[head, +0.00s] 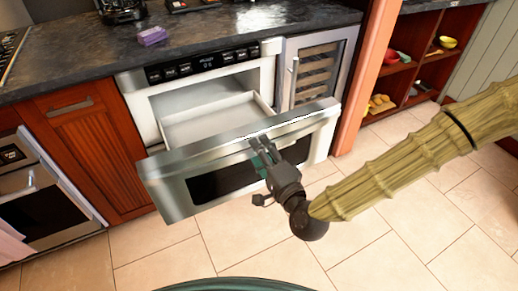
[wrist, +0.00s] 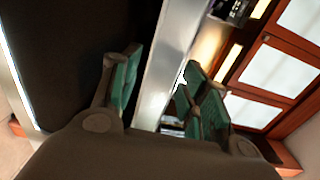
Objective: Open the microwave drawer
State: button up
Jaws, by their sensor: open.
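The microwave drawer (head: 172,189) is pulled well out from the silver microwave (head: 133,92) under the counter. Its pale, empty inside shows behind the steel front, which has a dark window. My gripper (head: 263,150) is at the upper middle of the drawer front, in front of the window. In the wrist view, its green-padded fingers (wrist: 162,72) are open on either side of a shiny steel strip (wrist: 167,58), which looks like the drawer's top edge or handle. I cannot tell whether the pads touch it. The fingers partly hide the drawer front in the head view.
A wine cooler (head: 317,72) stands right of the microwave, and an orange-brown post (head: 369,75) beyond it. A wooden cabinet (head: 83,140) and an oven (head: 38,190) are at left. A purple box (head: 152,36) lies on the dark counter. The tiled floor in front is clear.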

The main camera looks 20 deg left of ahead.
jog(key=v, duration=0.6)
jog(key=shift+d, duration=0.15)
jog(key=shift+s+f, duration=0.1)
jog(key=s+d+f+n+g+h, duration=0.2)
jog(key=s+d+f+g+h, duration=0.15)
jog(key=d+f, duration=0.7)
jog(key=s+d+f+n+g+h, duration=0.35)
jog(key=d+f, duration=0.25)
jog(key=f, duration=1)
jog(key=s+d+f+g+h, duration=0.1)
jog(key=s+d+f+h, duration=0.15)
jog(key=d, duration=0.25)
jog(key=s+d+f+g+h, duration=0.1)
jog(key=s+d+f, duration=0.3)
jog(key=d, duration=0.1)
jog(key=s+d+f+n+g+h, duration=0.1)
jog(key=s+d+h, duration=0.15)
jog(key=d, duration=0.35)
jog(key=s+d+f+n+g+h, duration=0.1)
jog(key=s+d+f, duration=0.1)
jog(key=s+d, duration=0.35)
notch_tip(320, 180, up, 16)
jog(key=w+d+p, duration=0.1)
jog(key=w+p, duration=0.1)
jog(key=p, duration=1.3)
jog(key=shift+f, duration=0.25)
jog(key=shift+w, duration=0.1)
